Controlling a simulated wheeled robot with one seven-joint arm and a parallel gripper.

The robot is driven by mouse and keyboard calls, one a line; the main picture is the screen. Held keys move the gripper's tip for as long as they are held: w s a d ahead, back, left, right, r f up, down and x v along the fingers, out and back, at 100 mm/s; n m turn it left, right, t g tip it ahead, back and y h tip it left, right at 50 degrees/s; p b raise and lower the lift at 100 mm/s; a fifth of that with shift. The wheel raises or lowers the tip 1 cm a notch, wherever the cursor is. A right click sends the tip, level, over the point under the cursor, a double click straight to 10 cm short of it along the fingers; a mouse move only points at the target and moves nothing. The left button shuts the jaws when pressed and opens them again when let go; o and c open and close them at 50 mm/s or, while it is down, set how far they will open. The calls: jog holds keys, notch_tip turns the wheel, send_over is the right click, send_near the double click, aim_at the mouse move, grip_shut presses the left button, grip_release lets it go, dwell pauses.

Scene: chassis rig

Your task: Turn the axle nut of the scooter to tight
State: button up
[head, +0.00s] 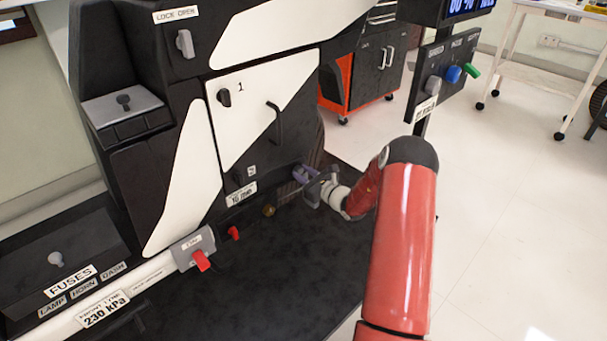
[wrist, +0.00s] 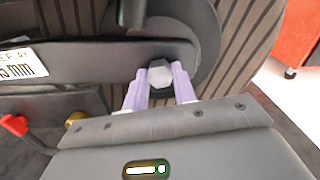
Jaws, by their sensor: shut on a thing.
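The axle nut (wrist: 160,75) is a light grey hex head at the end of a dark arm (wrist: 90,70), in front of the wheel (wrist: 215,75). My gripper (wrist: 160,85) has its two pale purple fingers on either side of the nut and is shut on it in the wrist view. In the head view my gripper (head: 303,174) reaches in low at the right side of the scooter body (head: 170,160). There the nut is hidden by the fingers. I cannot tell how far the nut is turned.
A label ending in "mm" (wrist: 22,63) sits on the dark arm. A red lever (wrist: 15,126) and a brass-coloured knob (wrist: 75,118) are close by on the left. A control panel (head: 445,70) stands at the upper right.

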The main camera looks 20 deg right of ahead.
jog(key=m+p, duration=0.1)
jog(key=m, duration=0.3)
jog(key=shift+r+p, duration=0.1)
jog(key=shift+p, duration=0.2)
jog(key=shift+m+p, duration=0.65)
jog(key=shift+m, duration=1.15)
jog(key=o, duration=1)
jog(key=v, duration=0.7)
jog(key=shift+s+d, duration=0.2)
jog(key=shift+s, duration=0.15)
